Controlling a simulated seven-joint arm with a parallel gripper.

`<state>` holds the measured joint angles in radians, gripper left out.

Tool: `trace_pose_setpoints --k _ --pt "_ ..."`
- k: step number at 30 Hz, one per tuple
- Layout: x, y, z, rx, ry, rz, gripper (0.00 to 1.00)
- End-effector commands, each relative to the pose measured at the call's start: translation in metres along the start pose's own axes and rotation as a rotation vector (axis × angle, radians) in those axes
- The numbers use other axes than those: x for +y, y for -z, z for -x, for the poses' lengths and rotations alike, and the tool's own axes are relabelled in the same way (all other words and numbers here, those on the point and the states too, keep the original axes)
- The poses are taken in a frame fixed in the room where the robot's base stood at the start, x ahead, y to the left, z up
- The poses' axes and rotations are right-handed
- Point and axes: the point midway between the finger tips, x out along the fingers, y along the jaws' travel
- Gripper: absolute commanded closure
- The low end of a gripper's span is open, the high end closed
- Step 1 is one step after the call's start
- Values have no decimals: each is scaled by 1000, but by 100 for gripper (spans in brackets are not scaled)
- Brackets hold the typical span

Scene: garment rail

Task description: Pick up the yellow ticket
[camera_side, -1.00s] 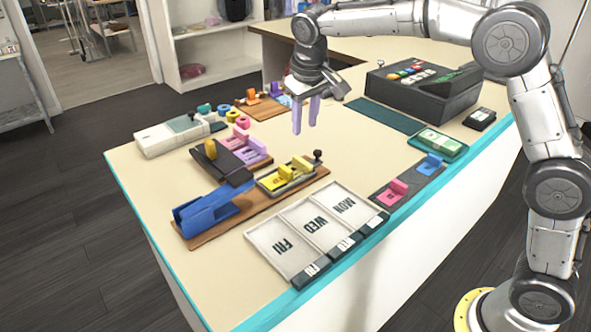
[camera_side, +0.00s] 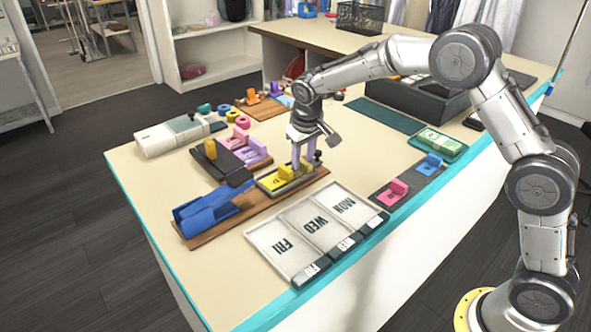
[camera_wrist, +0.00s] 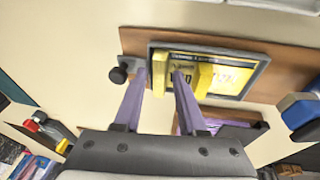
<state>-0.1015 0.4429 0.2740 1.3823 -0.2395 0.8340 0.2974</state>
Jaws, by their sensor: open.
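The yellow ticket (camera_side: 279,182) lies in a grey-rimmed tray (camera_side: 264,189) on a brown wooden board. In the wrist view the ticket (camera_wrist: 227,80) shows dark print, with a raised yellow tab across it. A second yellow block (camera_wrist: 160,72) stands at the tray's end near a black knob (camera_wrist: 118,75). My gripper (camera_wrist: 159,80) is open, its purple fingers one on each side of that second block. In the side view my gripper (camera_side: 301,170) points down at the tray's right end. I cannot tell whether the fingers touch the block.
A blue holder (camera_side: 212,208) stands on the board to the left. The MON/WED/FRI tray (camera_side: 316,229) lies in front, and pink (camera_side: 393,192) and blue (camera_side: 430,165) pieces are to the right. Bare counter shows between.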

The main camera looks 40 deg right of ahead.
Motion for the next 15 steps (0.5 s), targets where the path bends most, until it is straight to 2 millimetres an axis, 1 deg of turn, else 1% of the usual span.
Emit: trace_pose_setpoints --k 2,8,12,15 --pt "0 0 -3 0 0 0 60" --pt "0 0 -3 1 0 0 60" --pt "0 0 -3 1 0 -1 85" --pt "0 0 -2 1 0 -1 100"
